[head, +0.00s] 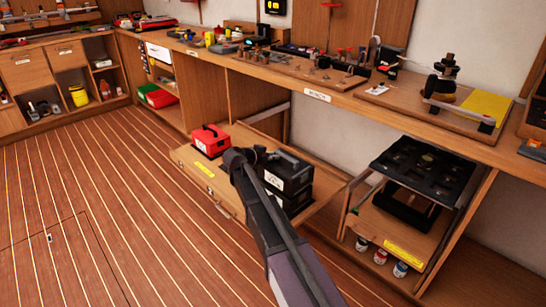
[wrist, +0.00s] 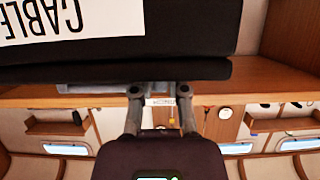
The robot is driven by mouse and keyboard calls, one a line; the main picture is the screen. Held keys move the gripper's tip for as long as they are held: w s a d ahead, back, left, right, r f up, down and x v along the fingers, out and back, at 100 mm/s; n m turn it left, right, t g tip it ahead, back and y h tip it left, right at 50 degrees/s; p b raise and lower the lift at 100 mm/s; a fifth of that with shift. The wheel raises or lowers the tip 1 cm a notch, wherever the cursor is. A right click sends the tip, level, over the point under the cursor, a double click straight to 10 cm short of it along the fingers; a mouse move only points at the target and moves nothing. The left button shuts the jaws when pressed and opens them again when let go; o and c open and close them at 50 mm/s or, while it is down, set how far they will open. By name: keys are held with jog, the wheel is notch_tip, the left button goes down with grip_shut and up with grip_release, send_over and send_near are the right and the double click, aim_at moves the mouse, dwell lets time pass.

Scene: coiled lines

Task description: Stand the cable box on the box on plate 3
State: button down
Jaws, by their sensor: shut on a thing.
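The cable box (wrist: 190,30) is black with a white label reading CABLE, upside down in the wrist view. In the head view the black cable box (head: 287,168) has a top handle and is directly over another black box (head: 292,197) in the pulled-out drawer. I cannot tell whether the two boxes touch. My gripper (wrist: 160,92) is shut on the cable box's handle; in the head view my gripper (head: 262,154) is partly hidden by my arm. No plate number is readable; the plate under the lower box is hidden.
A red box (head: 210,140) stands at the left of the same drawer (head: 200,178). To the right, another pulled-out drawer holds a black tray (head: 422,168). The workbench (head: 300,88) above carries tools and boards. The wooden floor (head: 100,220) at left is clear.

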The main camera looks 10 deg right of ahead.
jog(key=shift+f+b, duration=0.5)
jog(key=shift+f, duration=0.15)
dwell(0.6)
jog(key=c, duration=0.6)
grip_release()
jog(key=shift+o, duration=0.2)
jog(key=shift+s, duration=0.1)
